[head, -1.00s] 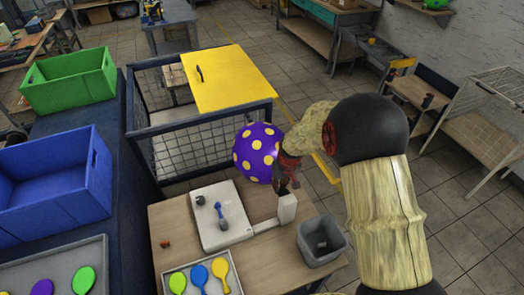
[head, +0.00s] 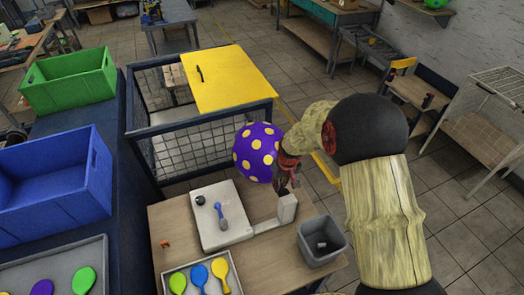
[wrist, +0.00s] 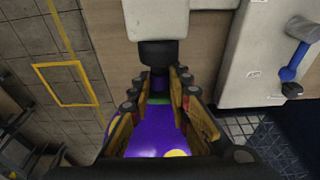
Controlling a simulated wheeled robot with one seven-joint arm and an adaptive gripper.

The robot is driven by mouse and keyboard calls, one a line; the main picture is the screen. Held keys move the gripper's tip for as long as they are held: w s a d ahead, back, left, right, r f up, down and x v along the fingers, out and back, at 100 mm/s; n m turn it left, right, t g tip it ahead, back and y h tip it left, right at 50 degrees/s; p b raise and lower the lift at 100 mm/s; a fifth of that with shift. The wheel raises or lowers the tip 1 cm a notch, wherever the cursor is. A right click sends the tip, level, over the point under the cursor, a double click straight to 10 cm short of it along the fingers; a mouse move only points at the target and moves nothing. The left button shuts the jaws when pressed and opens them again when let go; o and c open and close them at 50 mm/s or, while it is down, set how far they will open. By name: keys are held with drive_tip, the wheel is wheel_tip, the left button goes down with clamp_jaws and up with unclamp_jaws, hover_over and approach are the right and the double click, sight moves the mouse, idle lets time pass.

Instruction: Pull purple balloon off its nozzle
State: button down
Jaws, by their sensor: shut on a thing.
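The purple balloon (head: 257,152) with yellow dots is inflated and hangs beside the table, left of my gripper (head: 287,180) in the head view. In the wrist view the balloon (wrist: 155,135) fills the space between the fingers of my gripper (wrist: 160,88). The fingers are shut on its neck end. The dark nozzle (wrist: 158,53) on a white block is right at the fingertips. The white nozzle post (head: 287,208) stands at the table's right side. The exact contact of neck and nozzle is hidden by the fingers.
A white panel (head: 208,231) with a blue lever (head: 221,213) lies on the wooden table (head: 172,220). A tray of flat balloons (head: 178,270) is at its front and a grey bin (head: 312,255) at its right. A yellow-lidded mesh cage (head: 215,85) stands behind.

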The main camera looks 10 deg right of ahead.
drive_tip(key=shift+w, duration=0.2)
drive_tip(key=shift+w+a, duration=0.1)
drive_tip(key=shift+w, duration=0.25)
drive_tip(key=shift+r, duration=0.15)
wheel_tip(320, 180, up, 17)
drive_tip(key=p, duration=0.8)
drive_tip(key=shift+p, duration=0.35)
